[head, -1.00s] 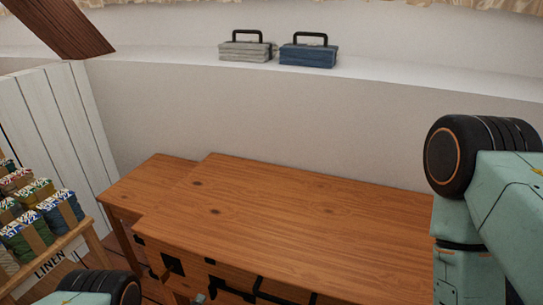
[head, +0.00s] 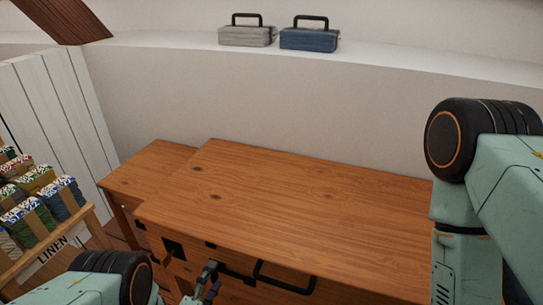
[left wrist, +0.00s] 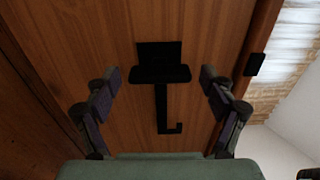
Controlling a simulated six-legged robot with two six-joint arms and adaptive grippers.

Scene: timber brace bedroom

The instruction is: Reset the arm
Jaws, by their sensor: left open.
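My left gripper (head: 209,284) is at the bottom edge of the head view, in front of the wooden chest (head: 285,195) with black metal fittings. In the left wrist view my left gripper (left wrist: 160,88) has its two fingers spread wide with nothing between them. A black metal fitting with a hooked bar (left wrist: 162,95) on the wood shows beyond the fingers; I cannot tell the gap. My right arm (head: 470,205) is folded at the right of the head view, and its gripper is out of view.
The chest top is bare. A rack labelled LINEN (head: 52,252) with several wrapped bundles stands at the left, close to my left arm. A grey case (head: 246,37) and a blue case (head: 309,40) sit on the back ledge. A white panelled board (head: 55,120) leans behind the rack.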

